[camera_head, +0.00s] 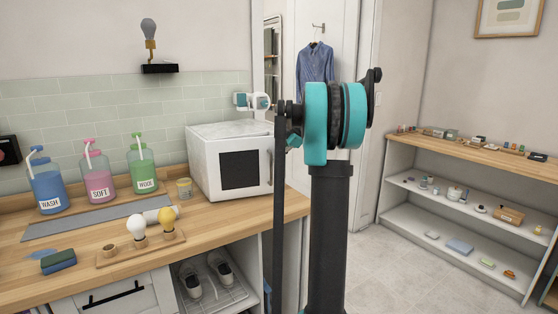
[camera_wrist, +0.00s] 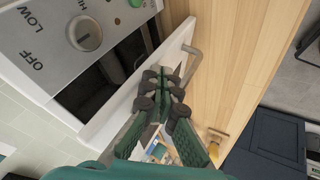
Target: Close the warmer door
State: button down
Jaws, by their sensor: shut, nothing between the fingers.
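The warmer (camera_head: 201,163) is a white box at the right end of the wooden counter. Its door (camera_head: 212,170) has a dark window and a handle (camera_head: 269,168) at its right edge. In the wrist view the white door (camera_wrist: 110,121) stands partly open, with a dark gap between it and the grey control panel (camera_wrist: 62,50). The bar handle (camera_wrist: 190,64) is on the door's outer side. My gripper (camera_wrist: 157,66) is shut and empty, close over the door's upper edge; I cannot tell whether it touches. Its fingers are not clear in the head view.
Bottles of wash (camera_head: 47,190), soft (camera_head: 98,185) and wool (camera_head: 143,176) stand left of the warmer. A small tub (camera_head: 184,189) is close beside it. A bulb board (camera_head: 140,249) and a sponge (camera_head: 58,262) lie nearer the front. A low shelf (camera_head: 440,170) stands across the floor.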

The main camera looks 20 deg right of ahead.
jog(key=shift+n+g+y, duration=0.4)
jog(key=shift+n, duration=0.5)
jog(key=w, duration=0.4)
jog(key=shift+w+d, duration=0.1)
jog(key=shift+w, duration=0.1)
jog(key=shift+s, duration=0.1)
